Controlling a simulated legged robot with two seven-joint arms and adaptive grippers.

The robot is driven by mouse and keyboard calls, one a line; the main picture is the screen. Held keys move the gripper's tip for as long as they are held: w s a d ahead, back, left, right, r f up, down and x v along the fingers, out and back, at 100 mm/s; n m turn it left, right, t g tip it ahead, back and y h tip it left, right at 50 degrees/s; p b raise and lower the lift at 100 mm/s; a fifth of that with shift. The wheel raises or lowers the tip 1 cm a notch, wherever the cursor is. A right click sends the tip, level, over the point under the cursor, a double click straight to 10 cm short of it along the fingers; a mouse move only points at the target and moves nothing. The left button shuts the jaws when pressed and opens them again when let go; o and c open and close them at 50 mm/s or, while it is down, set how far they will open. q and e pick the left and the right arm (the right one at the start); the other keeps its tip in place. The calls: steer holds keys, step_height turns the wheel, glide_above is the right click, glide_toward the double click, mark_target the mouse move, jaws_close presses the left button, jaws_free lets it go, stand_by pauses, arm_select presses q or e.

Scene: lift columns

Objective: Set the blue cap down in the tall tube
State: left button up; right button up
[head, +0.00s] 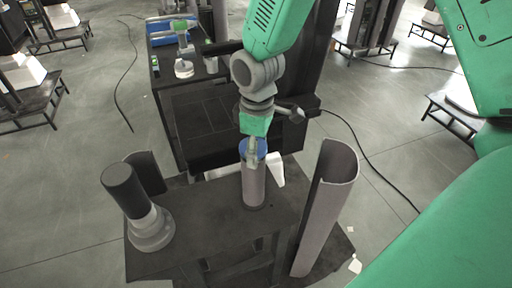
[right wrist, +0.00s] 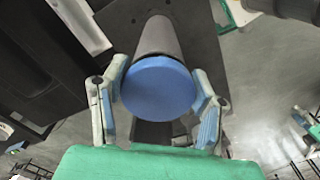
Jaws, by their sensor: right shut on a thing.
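The blue cap (head: 262,148) tops an upright grey cylinder (head: 254,187) standing on the dark bench, between two curved shells. My right gripper (head: 253,158) reaches down from above and is shut on the blue cap. In the right wrist view the round blue cap (right wrist: 158,90) lies between the two fingers, with the grey cylinder running away beyond it. A tall grey tube (head: 325,205), open along one side, stands to the right, apart from the cap. I cannot tell whether the cap is separate from the cylinder. My left gripper is not in view.
A dark cylinder (head: 125,190) on a grey round base stands at the bench's left, beside a short curved shell (head: 148,172). Behind is a dark table (head: 205,75) with a blue bin (head: 170,29). A black cable (head: 375,165) crosses the floor at right.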

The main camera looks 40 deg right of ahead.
stand_by(0.3)
steer(key=o, duration=1.2)
steer(key=shift+r, duration=3.5)
